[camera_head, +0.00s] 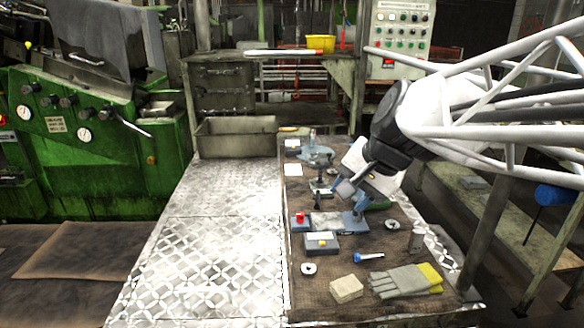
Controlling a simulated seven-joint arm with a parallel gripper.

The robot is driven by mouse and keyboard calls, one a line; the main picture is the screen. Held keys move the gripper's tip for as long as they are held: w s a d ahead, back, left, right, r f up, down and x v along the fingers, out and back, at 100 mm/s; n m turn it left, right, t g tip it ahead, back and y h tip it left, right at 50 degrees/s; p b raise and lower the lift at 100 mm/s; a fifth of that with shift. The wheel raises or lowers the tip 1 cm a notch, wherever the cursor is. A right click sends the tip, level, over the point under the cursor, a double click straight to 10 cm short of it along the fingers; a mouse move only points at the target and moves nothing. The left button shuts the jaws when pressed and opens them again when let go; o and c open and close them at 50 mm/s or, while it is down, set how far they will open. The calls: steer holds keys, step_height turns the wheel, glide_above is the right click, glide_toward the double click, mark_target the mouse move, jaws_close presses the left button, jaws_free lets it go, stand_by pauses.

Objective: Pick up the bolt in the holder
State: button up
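My gripper (347,190) hangs tilted down over the middle of the workbench. Its fingers are small and dark here, so I cannot tell whether they are open or shut. A small dark fixture with an upright part (320,187), which may be the holder, stands just left of my gripper. I cannot clearly make out a bolt in it. A grey-blue device with a flat top (327,222) and a red button (300,217) sits below my gripper. Part of the bench behind my gripper is hidden.
A blue flashlight-like object (369,257), a tan block (346,288) and grey-yellow gloves (405,281) lie on the near bench (306,300). A small grey box (322,243) sits left of them. A blue-grey vise-like device (317,155) stands at the far end.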

steer(key=w+f+m+y, duration=0.25)
steer(key=w+m, duration=0.25)
steer(key=w, duration=0.9)
steer(key=w+d+f+m+t+y, duration=0.15)
steer(key=w+f+m, duration=0.35)
steer(key=w, duration=0.6)
steer(key=w+d+f+m+t+y, duration=0.15)
steer(key=w+f+m, duration=0.35)
steer(key=w, duration=0.6)
steer(key=m+t, duration=0.2)
steer(key=m, duration=0.3)
glide_toward(316, 181)
steer(key=shift+w+a+r+y, duration=0.2)
steer(key=shift+w+a+r, duration=0.05)
steer(key=shift+w+r, duration=0.3)
steer(key=shift+w+a+r+y, duration=0.15)
steer(key=shift+w+a+r, duration=0.1)
steer(key=shift+w+r, duration=0.3)
steer(key=shift+s+r, duration=0.1)
steer(key=shift+s, duration=0.05)
steer(key=shift+g, duration=0.3)
steer(key=shift+x, duration=1.3)
steer(key=shift+x, duration=2.65)
steer(key=shift+d, duration=0.1)
